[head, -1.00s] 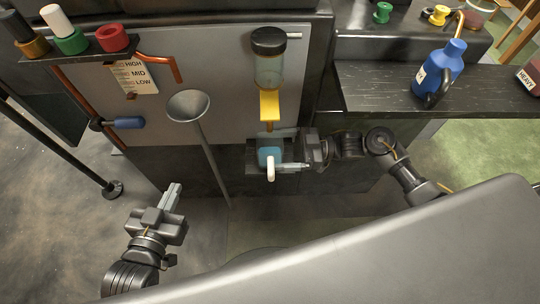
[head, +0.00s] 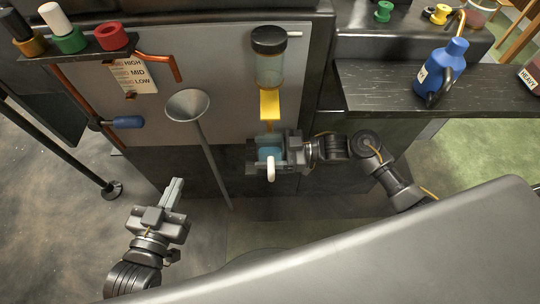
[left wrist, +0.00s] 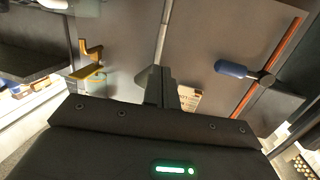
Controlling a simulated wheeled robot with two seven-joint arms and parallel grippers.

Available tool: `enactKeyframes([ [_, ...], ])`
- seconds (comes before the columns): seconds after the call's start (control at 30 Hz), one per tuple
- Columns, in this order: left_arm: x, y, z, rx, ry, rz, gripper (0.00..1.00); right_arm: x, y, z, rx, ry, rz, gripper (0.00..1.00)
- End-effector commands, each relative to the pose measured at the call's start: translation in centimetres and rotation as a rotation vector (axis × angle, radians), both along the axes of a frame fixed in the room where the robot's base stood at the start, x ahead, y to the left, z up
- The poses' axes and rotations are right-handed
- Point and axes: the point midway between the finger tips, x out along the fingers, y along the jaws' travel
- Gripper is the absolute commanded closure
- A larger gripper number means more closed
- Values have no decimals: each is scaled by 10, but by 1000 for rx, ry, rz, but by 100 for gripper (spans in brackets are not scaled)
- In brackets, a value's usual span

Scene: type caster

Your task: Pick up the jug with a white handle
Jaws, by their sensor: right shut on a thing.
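The jug with a white handle (head: 270,168) has a blue, translucent body and stands on a small dark ledge below the yellow spout, in the head view. Its white handle points towards me. My right gripper (head: 272,150) is around the jug's body and shut on it, hiding part of it. I cannot tell whether the jug still touches the ledge. My left gripper (head: 176,187) is shut and empty, low at the left, well apart from the jug. Its fingers also show in the left wrist view (left wrist: 162,88).
A clear canister (head: 269,70) with a black lid hangs above the yellow spout (head: 269,105). A funnel (head: 188,105) on a pole stands left of the jug. A blue jug (head: 440,70) stands on the right shelf (head: 390,85). A blue-handled lever (head: 128,122) is on the left.

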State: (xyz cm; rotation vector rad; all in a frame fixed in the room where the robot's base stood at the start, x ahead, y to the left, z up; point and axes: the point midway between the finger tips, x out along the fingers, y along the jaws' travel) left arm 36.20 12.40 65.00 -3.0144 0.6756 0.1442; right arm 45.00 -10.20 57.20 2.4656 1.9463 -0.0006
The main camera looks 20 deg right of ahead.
Motion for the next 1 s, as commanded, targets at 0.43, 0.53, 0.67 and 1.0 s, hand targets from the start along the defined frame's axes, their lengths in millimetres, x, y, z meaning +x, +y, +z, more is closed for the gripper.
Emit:
enactKeyframes([
  [0.43,1,6,-7,25,51,19,100,0,0,8,1,-2,0,67],
  [0.53,0,13,-16,50,110,38,100,0,0,16,1,-2,0,67],
  [0.67,-4,24,-32,95,216,67,100,0,0,30,0,-3,1,67],
  [1.0,-13,42,-56,151,367,107,100,-15,-61,35,-5,2,-1,67],
])
